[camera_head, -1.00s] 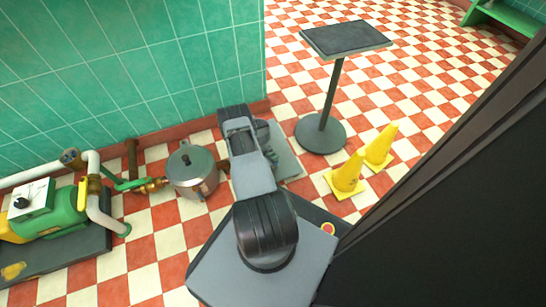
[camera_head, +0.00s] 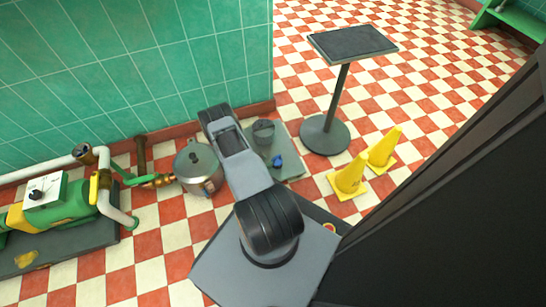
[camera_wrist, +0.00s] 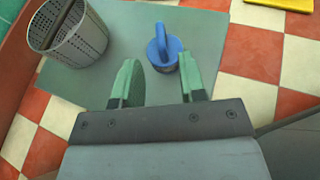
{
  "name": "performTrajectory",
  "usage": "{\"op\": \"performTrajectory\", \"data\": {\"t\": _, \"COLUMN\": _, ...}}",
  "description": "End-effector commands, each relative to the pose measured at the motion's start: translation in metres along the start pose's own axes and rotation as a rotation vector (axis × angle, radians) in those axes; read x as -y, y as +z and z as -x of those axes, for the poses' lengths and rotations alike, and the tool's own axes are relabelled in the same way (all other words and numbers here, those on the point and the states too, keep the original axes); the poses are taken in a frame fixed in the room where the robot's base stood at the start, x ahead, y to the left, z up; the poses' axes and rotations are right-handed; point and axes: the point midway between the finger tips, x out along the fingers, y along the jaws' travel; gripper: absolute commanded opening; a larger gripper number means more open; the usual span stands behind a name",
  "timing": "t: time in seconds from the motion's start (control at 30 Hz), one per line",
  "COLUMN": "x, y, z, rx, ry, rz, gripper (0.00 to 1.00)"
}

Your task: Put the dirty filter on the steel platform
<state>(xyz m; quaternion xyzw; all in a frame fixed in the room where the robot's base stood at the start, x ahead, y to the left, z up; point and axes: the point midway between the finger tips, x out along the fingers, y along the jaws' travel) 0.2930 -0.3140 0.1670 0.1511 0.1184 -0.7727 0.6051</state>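A grey perforated basket (camera_wrist: 68,34), likely the filter, stands on a grey plate (camera_wrist: 215,30) on the floor at the upper left of the wrist view. It also shows in the head view (camera_head: 263,132). I cannot tell how dirty it is. A blue handled piece (camera_wrist: 162,48) sits on the same plate, beyond and between my fingertips. My gripper (camera_wrist: 158,62) is open and empty above the plate, with the basket to its left. A stand with a flat dark top (camera_head: 352,43), possibly the steel platform, is upright at the back; its top is bare.
A lidded steel pot (camera_head: 198,167) is joined to pipes and a green pump (camera_head: 62,208) at the left. Two yellow cones (camera_head: 348,178) stand right of the plate. A green tiled wall (camera_head: 130,60) is behind. A dark panel (camera_head: 450,210) fills the right side.

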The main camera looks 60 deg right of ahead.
Motion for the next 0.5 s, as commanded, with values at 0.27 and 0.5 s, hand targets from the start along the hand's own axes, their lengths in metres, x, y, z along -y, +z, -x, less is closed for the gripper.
{"op": "performTrajectory", "data": {"t": 0.27, "x": 0.0, "y": 0.001, "z": 0.033, "rx": 0.0, "ry": 0.001, "rz": 0.001, "gripper": 0.38}}
{"op": "performTrajectory", "data": {"t": 0.5, "x": -0.003, "y": 0.004, "z": 0.04, "rx": 0.002, "ry": -0.004, "rz": -0.01, "gripper": 0.38}}
